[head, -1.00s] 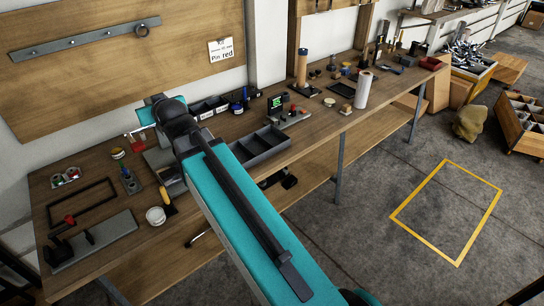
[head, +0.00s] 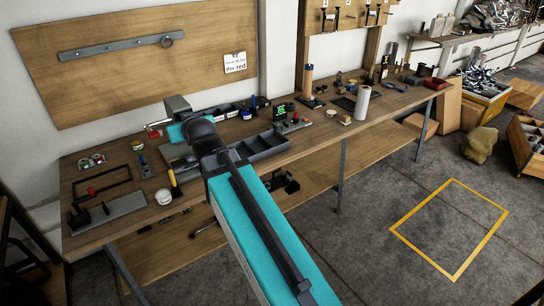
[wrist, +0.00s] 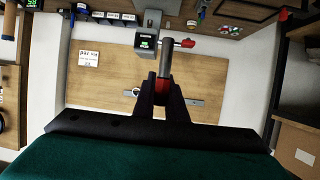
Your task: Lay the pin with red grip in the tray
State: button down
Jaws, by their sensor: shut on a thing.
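My gripper (wrist: 163,98) is shut on the pin with red grip. The pin's red grip (wrist: 163,86) sits between the fingers, and its grey shaft (wrist: 167,58) points up in the wrist view. In the head view my teal arm reaches over the left part of the bench and hides the fingers and the pin. A dark divided tray (head: 272,153) lies on the bench just right of my arm's far end. Its left end is partly behind my arm, and the compartments I can see look empty.
A grey device (wrist: 148,38) with a red handle (wrist: 186,43) stands behind the pin in the wrist view. Small bins (head: 230,110), a green-lit display (head: 277,113) and a white roll (head: 362,103) stand on the bench (head: 115,206).

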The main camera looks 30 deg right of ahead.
aim_at(258, 147)
jog(key=z, duration=0.2)
jog(key=k, duration=0.35)
jog(key=u, duration=1)
jog(key=i, duration=1.2)
